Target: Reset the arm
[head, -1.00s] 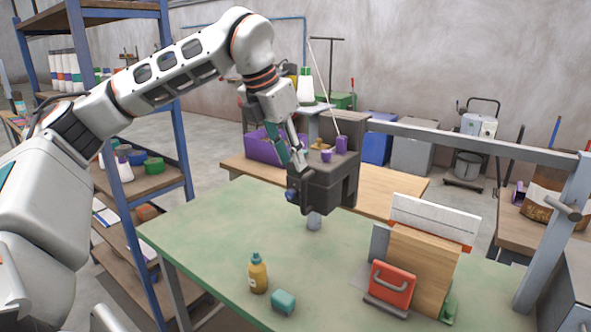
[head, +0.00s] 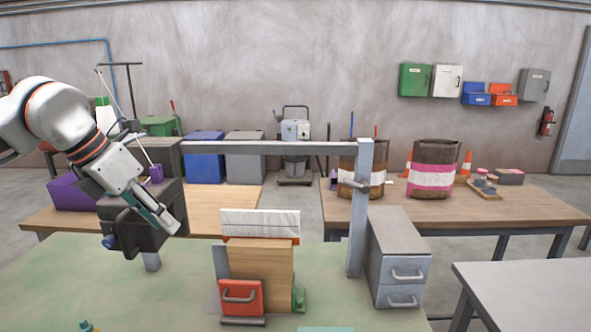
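My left arm comes in from the left edge in the head view. Its gripper (head: 165,218) points down and to the right, in front of the dark grey machine box (head: 150,232) on the green table (head: 60,285). The fingers overlap the box in the picture. I cannot tell whether they touch it, or how far apart they are. Nothing is visibly held. A blue knob (head: 109,241) sticks out at the box's lower left. My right gripper is not in view.
A grey post (head: 358,215) carries a horizontal bar (head: 270,148). Right of it is a grey drawer cabinet (head: 398,262).

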